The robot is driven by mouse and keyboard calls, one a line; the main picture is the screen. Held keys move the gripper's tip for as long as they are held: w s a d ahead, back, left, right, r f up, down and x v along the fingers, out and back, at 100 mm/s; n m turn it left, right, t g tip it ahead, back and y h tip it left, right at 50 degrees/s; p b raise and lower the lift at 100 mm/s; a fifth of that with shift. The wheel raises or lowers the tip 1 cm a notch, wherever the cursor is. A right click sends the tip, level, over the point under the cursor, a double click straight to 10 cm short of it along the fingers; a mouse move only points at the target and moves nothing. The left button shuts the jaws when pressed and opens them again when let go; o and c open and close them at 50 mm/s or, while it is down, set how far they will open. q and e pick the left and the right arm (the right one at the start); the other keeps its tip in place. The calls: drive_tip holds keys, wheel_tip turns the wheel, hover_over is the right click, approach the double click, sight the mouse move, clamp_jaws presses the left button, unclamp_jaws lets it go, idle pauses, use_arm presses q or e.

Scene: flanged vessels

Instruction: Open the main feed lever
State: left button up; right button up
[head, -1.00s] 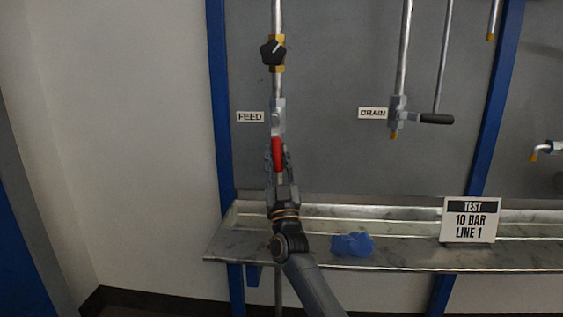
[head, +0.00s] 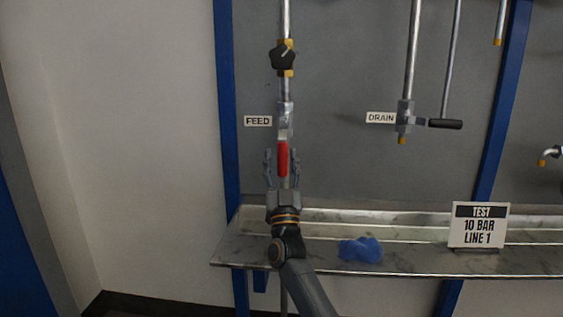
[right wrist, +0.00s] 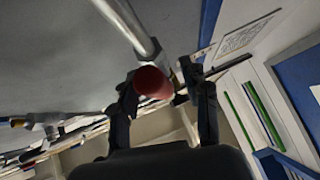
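The red feed lever handle (head: 282,158) hangs straight down, in line with the vertical feed pipe, below a grey valve body (head: 285,118) beside the FEED label (head: 258,121). My right gripper (head: 282,160) comes up from below. Its fingers are spread on both sides of the handle, with visible gaps. In the right wrist view the red handle's end (right wrist: 152,82) shows between the open fingers (right wrist: 165,95); whether one finger touches it I cannot tell. My left gripper is not in view.
A black knob (head: 284,56) sits higher on the feed pipe. The drain valve (head: 405,118) with its black handle (head: 446,124) is to the right. A shelf (head: 400,262) below bears a blue cloth (head: 360,249) and a test sign (head: 478,225).

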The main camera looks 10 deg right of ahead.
sight(281, 120)
wheel_tip(281, 120, up, 10)
drive_tip(key=shift+f, duration=0.1)
idle(0.5)
